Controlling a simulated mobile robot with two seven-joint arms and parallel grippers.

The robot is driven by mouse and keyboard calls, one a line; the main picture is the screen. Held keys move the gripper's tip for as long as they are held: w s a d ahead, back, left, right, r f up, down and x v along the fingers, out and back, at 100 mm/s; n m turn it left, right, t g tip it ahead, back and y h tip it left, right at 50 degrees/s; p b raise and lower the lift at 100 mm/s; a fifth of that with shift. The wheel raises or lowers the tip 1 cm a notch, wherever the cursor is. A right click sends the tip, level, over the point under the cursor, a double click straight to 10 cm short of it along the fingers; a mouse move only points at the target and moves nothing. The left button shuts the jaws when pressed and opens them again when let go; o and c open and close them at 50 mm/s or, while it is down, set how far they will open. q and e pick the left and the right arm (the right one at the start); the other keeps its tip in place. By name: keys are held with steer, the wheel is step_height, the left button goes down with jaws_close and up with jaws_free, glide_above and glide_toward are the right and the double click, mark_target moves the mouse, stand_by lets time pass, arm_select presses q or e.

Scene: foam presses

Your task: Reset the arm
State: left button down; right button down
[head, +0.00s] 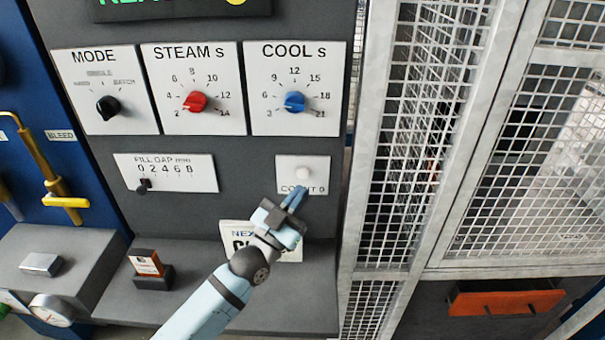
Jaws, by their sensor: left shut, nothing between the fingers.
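My left arm comes up from the bottom of the head view, and my left gripper (297,198) is shut and empty. Its fingertips are in front of the lower edge of the white COUNT 0 plate (287,173), just below its pale round button (303,173). I cannot tell whether they touch the plate. The gripper partly hides the plate's lettering and a white card reading NEX (240,232) below it. My right gripper is not in view.
Above are the MODE knob (108,107), red STEAM knob (195,101) and blue COOL knob (294,102). A FILL GAP slider (145,184) sits at left. A yellow BLEED lever (64,201) is at far left. A wire-mesh cage (420,130) stands close on the right.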

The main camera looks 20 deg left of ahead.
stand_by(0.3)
arm_select(q)
steer(key=s+f+g+y, duration=0.2)
steer(key=s+f+g, duration=0.4)
steer(key=f, duration=0.2)
steer(key=s+a+f+n+g+y, duration=0.2)
steer(key=s+a+f+g, duration=0.15)
steer(key=s, duration=0.45)
steer(key=s+a+f+n+g+y, duration=0.1)
steer(key=s+a+f+g+y, duration=0.15)
steer(key=s+g, duration=0.4)
steer(key=s+a+f+n+g+y, duration=0.2)
steer(key=s+a+f, duration=0.1)
steer(key=s, duration=0.7)
steer(key=w+d+f+t+h, duration=0.1)
steer(key=w+d+f+t, duration=0.1)
steer(key=f, duration=0.2)
steer(key=w+d+f+t+h, duration=0.1)
steer(key=w+d+f+t, duration=0.1)
steer(key=f, duration=0.3)
steer(key=w+d+f+m+t+h, duration=0.1)
steer(key=w+d+f+t, duration=0.1)
steer(key=f+t, duration=0.1)
steer(key=shift+w+d+f, duration=0.15)
steer(key=shift+w+f, duration=0.05)
steer(key=shift+f, duration=0.6)
